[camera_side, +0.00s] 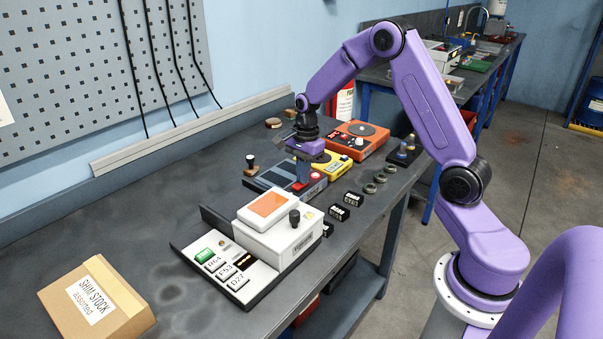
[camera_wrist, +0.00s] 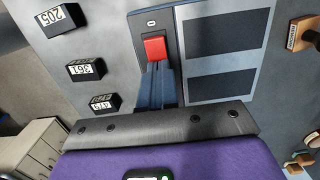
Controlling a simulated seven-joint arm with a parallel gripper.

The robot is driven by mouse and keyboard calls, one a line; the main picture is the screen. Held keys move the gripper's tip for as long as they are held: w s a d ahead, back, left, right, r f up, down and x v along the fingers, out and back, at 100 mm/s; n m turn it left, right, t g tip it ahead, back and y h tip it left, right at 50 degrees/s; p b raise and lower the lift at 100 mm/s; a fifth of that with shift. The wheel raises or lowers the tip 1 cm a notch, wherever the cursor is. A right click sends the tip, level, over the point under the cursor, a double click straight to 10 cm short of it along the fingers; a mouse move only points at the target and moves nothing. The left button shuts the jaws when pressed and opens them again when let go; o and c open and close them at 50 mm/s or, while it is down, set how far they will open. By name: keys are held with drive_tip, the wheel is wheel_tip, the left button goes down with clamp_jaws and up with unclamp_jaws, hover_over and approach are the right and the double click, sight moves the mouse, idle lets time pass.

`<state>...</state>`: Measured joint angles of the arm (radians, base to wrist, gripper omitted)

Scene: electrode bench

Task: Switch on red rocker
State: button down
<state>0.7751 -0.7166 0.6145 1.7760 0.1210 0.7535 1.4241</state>
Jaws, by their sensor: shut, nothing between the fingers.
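In the side view the device (camera_side: 262,184) lies on the bench, and a bit of red (camera_side: 299,186) shows by my fingertips. My gripper (camera_wrist: 157,70) is shut and empty, pointing down. Its fingertips are right at the rocker's near edge in the wrist view; I cannot tell whether they touch it. The fingers hide part of the panel below the rocker. The rocker's tilt is not clear.
A white device with an orange screen (camera_side: 268,208) stands nearer the camera. A yellow device (camera_side: 331,166) and an orange device (camera_side: 357,139) stand beyond. Small black labelled blocks (camera_side: 339,212) line the bench's front side. A stamp with a knob (camera_side: 251,163) stands behind. A cardboard box (camera_side: 97,300) is at front left.

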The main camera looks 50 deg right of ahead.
drive_tip(key=shift+s+f, duration=0.15)
drive_tip(key=shift+f, duration=0.3)
drive_tip(key=shift+a+r, duration=0.1)
drive_tip(key=shift+a, duration=0.85)
drive_tip(key=shift+r, duration=0.1)
wheel_tip(320, 180, up, 14)
drive_tip(key=d, duration=0.2)
drive_tip(key=shift+w+d+r, duration=0.25)
drive_tip(key=shift+d, duration=0.1)
